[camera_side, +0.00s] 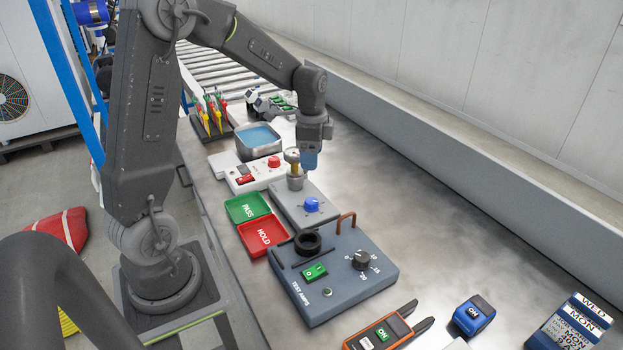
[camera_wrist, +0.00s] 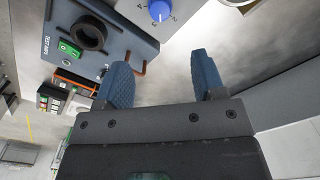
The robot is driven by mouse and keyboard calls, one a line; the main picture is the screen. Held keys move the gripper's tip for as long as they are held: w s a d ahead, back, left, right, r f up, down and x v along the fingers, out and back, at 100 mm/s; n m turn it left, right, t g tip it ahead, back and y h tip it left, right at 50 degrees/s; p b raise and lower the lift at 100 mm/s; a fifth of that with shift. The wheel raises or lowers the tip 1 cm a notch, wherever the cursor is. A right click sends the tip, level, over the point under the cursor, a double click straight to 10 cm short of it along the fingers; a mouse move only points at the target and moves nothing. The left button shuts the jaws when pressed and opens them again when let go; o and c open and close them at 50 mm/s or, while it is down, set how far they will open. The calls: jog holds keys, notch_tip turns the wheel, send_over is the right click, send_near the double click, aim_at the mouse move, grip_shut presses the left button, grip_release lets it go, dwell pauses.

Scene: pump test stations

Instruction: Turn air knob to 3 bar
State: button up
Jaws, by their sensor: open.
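The air knob (camera_side: 312,204) is a blue dial on a light grey panel (camera_side: 290,205), with a brass-rimmed gauge (camera_side: 292,156) on a post at the panel's far end. The knob also shows at the top edge of the wrist view (camera_wrist: 159,10), with small scale marks around it; its exact setting is too small to read. My gripper (camera_side: 310,162) is above the bench beside the gauge in the side view, apart from the knob. In the wrist view its two blue fingers (camera_wrist: 164,82) are spread with nothing between them. The gauge's reading cannot be read.
A blue-grey test amps box (camera_side: 335,275) with a black dial and green switch stands nearer the camera. A metal basin (camera_side: 258,140) stands behind.

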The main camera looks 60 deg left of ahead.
aim_at(312, 201)
notch_tip(312, 201, down, 14)
jog(key=n, duration=0.6)
jog(key=shift+f, duration=0.1)
jog(key=shift+c, duration=0.3)
jog(key=c, duration=0.9)
jog(key=shift+o, duration=0.2)
jog(key=shift+m, duration=2.1)
jog(key=o, duration=0.9)
